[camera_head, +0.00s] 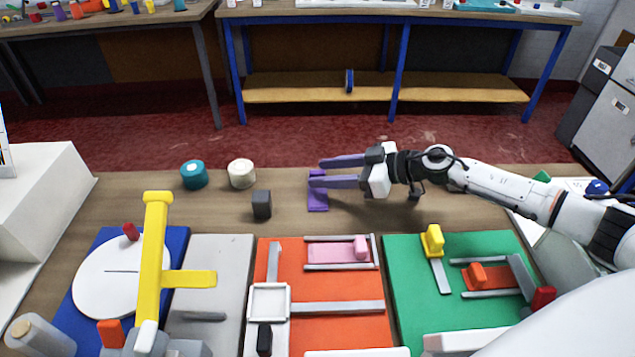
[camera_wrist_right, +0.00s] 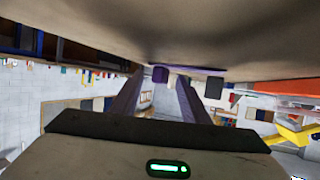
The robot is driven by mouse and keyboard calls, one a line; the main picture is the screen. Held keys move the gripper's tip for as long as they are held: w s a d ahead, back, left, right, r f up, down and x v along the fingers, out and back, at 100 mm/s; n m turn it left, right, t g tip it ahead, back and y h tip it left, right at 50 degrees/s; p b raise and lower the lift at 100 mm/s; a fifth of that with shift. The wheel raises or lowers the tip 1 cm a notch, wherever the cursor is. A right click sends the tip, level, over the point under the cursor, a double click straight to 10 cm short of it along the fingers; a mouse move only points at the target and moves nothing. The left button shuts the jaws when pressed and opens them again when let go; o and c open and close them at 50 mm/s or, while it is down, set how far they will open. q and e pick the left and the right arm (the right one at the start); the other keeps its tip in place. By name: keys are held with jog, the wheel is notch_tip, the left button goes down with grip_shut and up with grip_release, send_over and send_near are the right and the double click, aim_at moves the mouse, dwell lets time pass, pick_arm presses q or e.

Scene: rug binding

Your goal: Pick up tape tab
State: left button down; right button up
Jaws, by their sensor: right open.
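A purple piece, which I take to be the tape tab (camera_head: 318,201), lies on the wooden table near its far edge. It has a flat plate, and its far part is partly hidden by my fingers. My right gripper (camera_head: 316,172) reaches in from the right with its two lilac fingers spread apart, its tips over the far part of the purple piece. In the right wrist view a small purple block (camera_wrist_right: 160,74) shows between the open fingertips (camera_wrist_right: 158,82), with space on both sides and no grip on it. My left gripper is not in view.
A dark grey cube (camera_head: 261,205), a white roll (camera_head: 241,174) and a teal roll (camera_head: 194,175) stand left of the purple piece. Nearer are an orange board (camera_head: 335,290), a green board (camera_head: 410,295) and a blue board (camera_head: 105,242) with fixtures.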

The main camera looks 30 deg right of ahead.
grip_shut()
